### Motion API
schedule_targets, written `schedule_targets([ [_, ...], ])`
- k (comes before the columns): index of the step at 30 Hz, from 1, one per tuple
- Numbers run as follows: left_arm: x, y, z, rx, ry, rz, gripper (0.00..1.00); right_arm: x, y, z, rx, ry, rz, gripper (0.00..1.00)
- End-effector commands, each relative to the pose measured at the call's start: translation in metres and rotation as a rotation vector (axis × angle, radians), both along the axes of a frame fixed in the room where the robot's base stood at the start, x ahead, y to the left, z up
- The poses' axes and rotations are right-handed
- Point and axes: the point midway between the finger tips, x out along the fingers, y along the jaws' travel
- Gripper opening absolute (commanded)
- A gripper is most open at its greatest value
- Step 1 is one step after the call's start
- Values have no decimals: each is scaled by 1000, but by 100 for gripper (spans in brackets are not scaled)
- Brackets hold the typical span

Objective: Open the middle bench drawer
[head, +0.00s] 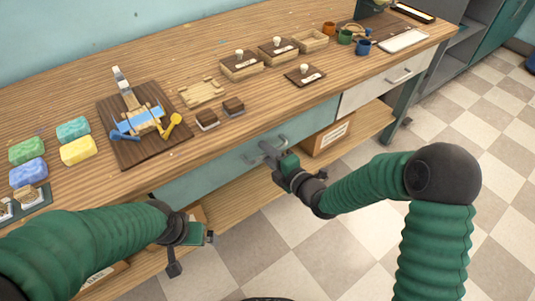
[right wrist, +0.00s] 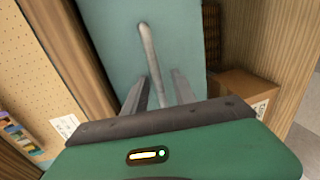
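The middle bench drawer (head: 220,170) has a teal front and looks closed, flush under the wooden top. Its grey metal bar handle (head: 283,141) is partly hidden by my right gripper (head: 267,149). In the right wrist view the handle (right wrist: 150,55) runs down between the two fingers of the right gripper (right wrist: 158,92). Those fingers stand apart on either side of the bar, with visible gaps, so the gripper is open around it. My left gripper (head: 192,240) hangs in front of the bench at lower left, away from the handle; its finger opening is unclear.
A white-fronted drawer (head: 388,80) is to the right. A cardboard box (head: 328,136) stands on the lower shelf beneath. Soap bars, a dark board (head: 118,150) with tools, wooden trays and cups are on the benchtop. The tiled floor (head: 480,150) at right is clear.

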Motion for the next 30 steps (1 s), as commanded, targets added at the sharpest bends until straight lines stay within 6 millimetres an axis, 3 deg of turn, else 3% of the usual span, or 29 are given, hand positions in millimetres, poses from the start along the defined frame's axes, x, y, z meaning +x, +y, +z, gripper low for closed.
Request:
schedule_targets([
  [1, 0, 0, 0, 0, 0, 0, 100, 0, 0, 0, 0, 0, 0, 31],
  [9, 0, 0, 0, 0, 0, 0, 100, 0, -1, 0, -1, 1, 0, 0],
  [30, 0, 0, 0, 0, 0, 0, 100, 0, -2, -2, -2, 5, -2, 0],
])
